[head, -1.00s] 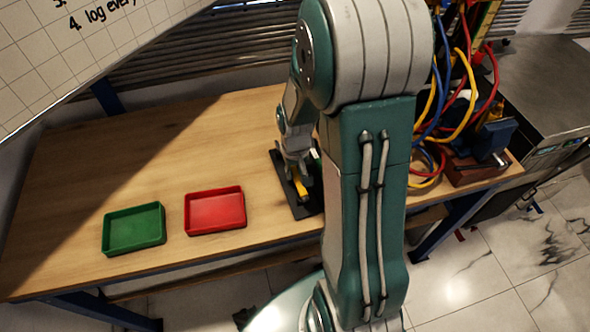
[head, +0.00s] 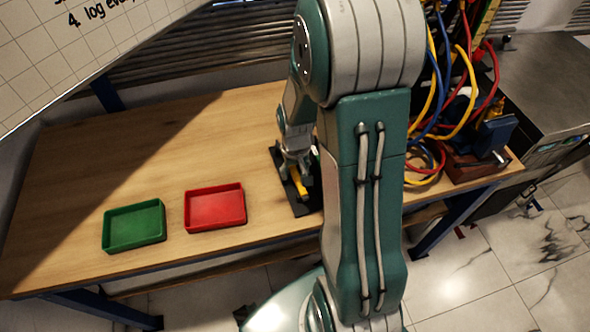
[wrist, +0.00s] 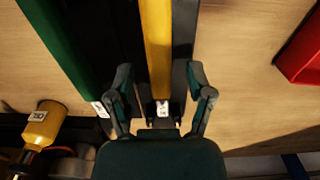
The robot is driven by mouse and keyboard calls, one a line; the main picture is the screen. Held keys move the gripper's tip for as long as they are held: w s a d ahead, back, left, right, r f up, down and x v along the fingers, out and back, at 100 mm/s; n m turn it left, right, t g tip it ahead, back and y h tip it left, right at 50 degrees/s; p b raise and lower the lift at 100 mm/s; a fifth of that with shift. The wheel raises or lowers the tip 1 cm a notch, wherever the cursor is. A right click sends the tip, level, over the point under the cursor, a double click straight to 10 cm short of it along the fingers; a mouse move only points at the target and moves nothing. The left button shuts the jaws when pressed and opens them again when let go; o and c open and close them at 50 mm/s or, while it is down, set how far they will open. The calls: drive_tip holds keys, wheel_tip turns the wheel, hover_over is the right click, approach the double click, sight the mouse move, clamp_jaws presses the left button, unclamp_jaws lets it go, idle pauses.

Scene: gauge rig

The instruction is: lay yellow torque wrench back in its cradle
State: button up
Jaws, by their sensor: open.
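The yellow torque wrench (wrist: 157,45) lies lengthwise along a black cradle (wrist: 183,40) on the bench. In the wrist view my gripper (wrist: 161,82) is open, with one finger on each side of the yellow bar and gaps between. A small white label shows on the bar's near end. In the head view a short yellow piece (head: 300,188) shows on the black base (head: 302,207), below my gripper (head: 297,168). My arm hides much of the cradle's right side there.
A green bar (wrist: 62,45) lies left of the yellow one. A yellow cylinder (wrist: 42,125) is at lower left. A red tray (head: 215,208) and a green tray (head: 134,227) stand on the wooden bench to the left. Coloured hoses (head: 440,100) hang at right. The bench's left back is clear.

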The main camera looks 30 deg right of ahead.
wheel_tip(320, 180, up, 12)
idle(0.6)
drive_tip(key=s+a+r+n+t, duration=0.2)
drive_tip(key=s+a+r+t, duration=0.3)
drive_tip(key=s+a+r, duration=0.6)
wheel_tip(320, 180, up, 2)
drive_tip(key=shift+s+r+t, duration=0.1)
drive_tip(key=shift+s+t, duration=0.2)
drive_tip(key=shift+s, duration=0.45)
drive_tip(key=shift+c, duration=0.8)
drive_tip(key=shift+d, duration=0.2)
